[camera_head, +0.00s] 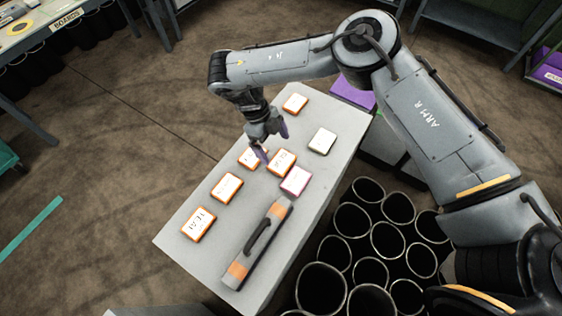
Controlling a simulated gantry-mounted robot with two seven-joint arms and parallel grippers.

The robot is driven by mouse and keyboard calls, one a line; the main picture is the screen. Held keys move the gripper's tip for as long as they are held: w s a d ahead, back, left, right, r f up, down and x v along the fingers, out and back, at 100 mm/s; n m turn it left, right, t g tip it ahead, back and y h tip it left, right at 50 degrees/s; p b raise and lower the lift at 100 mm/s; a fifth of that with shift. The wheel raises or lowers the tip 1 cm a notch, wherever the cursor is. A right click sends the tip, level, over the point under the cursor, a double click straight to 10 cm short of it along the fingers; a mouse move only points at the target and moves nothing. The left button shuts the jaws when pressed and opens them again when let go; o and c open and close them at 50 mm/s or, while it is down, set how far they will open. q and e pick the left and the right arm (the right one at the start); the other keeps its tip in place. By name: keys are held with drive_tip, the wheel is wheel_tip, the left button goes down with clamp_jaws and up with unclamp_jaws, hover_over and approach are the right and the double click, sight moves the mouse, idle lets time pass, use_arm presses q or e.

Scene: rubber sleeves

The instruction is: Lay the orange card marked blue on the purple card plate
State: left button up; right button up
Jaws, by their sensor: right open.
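Several white cards with orange borders lie on the grey table, among them a far one (295,104), one near the gripper (281,163), one to its left (227,187) and a front-left one (198,224). The print is too small to tell which is marked blue. Another orange card (247,159) is partly hidden by a finger. The purple plate (353,92) is at the far right end of the table and looks empty; my arm may hide part of it. My right gripper (273,143) is open and empty, over the orange cards. My left gripper is out of view.
A card with a dark greenish border (321,141) and a pink-purple bordered card (296,180) also lie on the grey table (190,250). A grey and orange bar with a black handle (258,243) lies at the front. Black tubes (370,240) stand right of the table.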

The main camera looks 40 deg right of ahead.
sight(281, 161)
drive_tip(key=shift+x, duration=3)
drive_tip(key=shift+w, duration=0.1)
drive_tip(key=c, duration=0.8)
